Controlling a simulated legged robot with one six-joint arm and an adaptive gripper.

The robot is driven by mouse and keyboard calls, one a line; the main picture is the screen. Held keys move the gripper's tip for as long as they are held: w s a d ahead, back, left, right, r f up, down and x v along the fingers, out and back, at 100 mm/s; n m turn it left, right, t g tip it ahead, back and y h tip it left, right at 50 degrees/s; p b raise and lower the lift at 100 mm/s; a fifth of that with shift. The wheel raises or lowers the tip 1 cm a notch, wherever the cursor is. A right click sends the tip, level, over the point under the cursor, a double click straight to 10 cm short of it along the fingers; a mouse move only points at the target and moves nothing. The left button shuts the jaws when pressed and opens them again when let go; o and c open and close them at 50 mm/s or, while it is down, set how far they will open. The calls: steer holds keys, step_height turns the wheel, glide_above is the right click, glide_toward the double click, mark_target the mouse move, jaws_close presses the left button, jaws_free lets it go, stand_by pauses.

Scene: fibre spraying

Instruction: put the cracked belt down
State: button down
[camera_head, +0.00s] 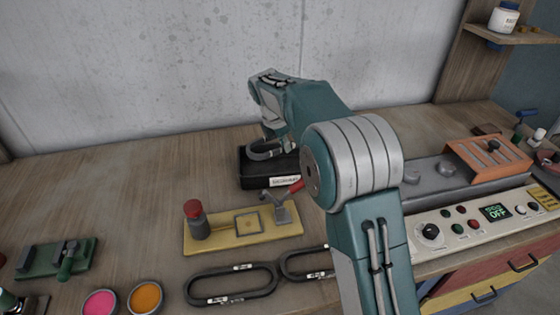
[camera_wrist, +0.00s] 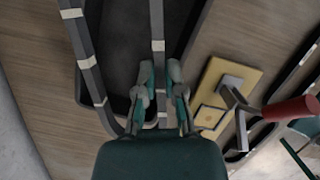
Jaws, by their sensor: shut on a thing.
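A dark belt loop with pale bands (camera_wrist: 82,45) runs through the wrist view. My gripper (camera_wrist: 159,75) is shut on one side of this belt, which passes between its fingers. In the head view the belt (camera_head: 266,155) shows as a grey loop under my wrist, over a black open tray (camera_head: 250,180) with a white label too small to read surely. The tray (camera_wrist: 195,30) lies beneath the belt and gripper in the wrist view. I cannot tell whether the belt touches the tray. No crack is clear on the belt.
A yellow fixture (camera_head: 247,246) with a red knob stands in front of the tray. Two dark loops (camera_head: 232,299) lie near the front edge. A control panel (camera_head: 470,225) is at right, paint pots (camera_head: 145,298) and a green fixture (camera_head: 58,257) at left. The left back bench is clear.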

glide_toward(286, 170)
steer(key=shift+s+d+f, duration=0.35)
steer(key=shift+d+f, duration=0.15)
steer(key=shift+d, duration=0.05)
steer(key=shift+s+d+f, duration=0.35)
steer(key=shift+d+f, duration=0.1)
steer(key=shift+d, duration=0.1)
step_height(286, 170, down, 5)
steer(key=shift+a+f, duration=0.1)
steer(key=c, duration=1)
jaws_free()
steer(key=shift+c, duration=0.2)
